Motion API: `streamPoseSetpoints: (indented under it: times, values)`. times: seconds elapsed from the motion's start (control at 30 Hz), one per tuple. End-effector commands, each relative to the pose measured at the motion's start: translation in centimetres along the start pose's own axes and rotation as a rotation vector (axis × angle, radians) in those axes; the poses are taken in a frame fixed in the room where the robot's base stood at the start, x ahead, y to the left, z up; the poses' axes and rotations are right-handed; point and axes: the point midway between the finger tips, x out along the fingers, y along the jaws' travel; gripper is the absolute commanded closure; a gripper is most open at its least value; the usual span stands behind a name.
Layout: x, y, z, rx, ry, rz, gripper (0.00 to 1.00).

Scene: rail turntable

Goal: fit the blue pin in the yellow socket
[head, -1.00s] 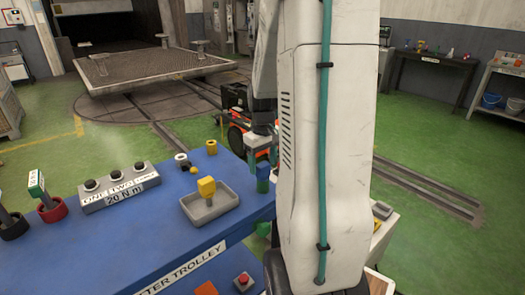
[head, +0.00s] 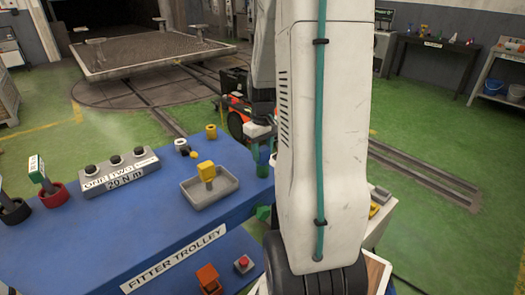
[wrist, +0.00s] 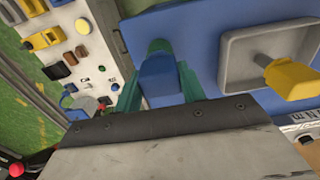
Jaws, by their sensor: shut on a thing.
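My gripper (wrist: 160,82) is shut on the blue pin (wrist: 159,76). In the head view the held blue pin (head: 263,155) is small and partly hidden, by the right edge of the blue trolley top. The yellow socket (head: 211,131) looks like a short yellow ring at the trolley's far edge, up and left of my gripper. I cannot make the socket out in the wrist view.
A grey tray (head: 190,193) on the blue trolley (head: 110,225) holds a yellow-headed pin (head: 207,170). A white-and-black ring (head: 182,145) and a small yellow ball stand near the socket. A button box (head: 120,170) is to the left. My arm hides the area right of the trolley.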

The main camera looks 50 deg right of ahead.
Motion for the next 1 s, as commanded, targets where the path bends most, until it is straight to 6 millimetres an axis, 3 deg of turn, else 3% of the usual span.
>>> streamPoseSetpoints:
  times: [1.0]
  values:
    - [-1.3,0.0,0.0,0.000,0.001,0.000,0.88]
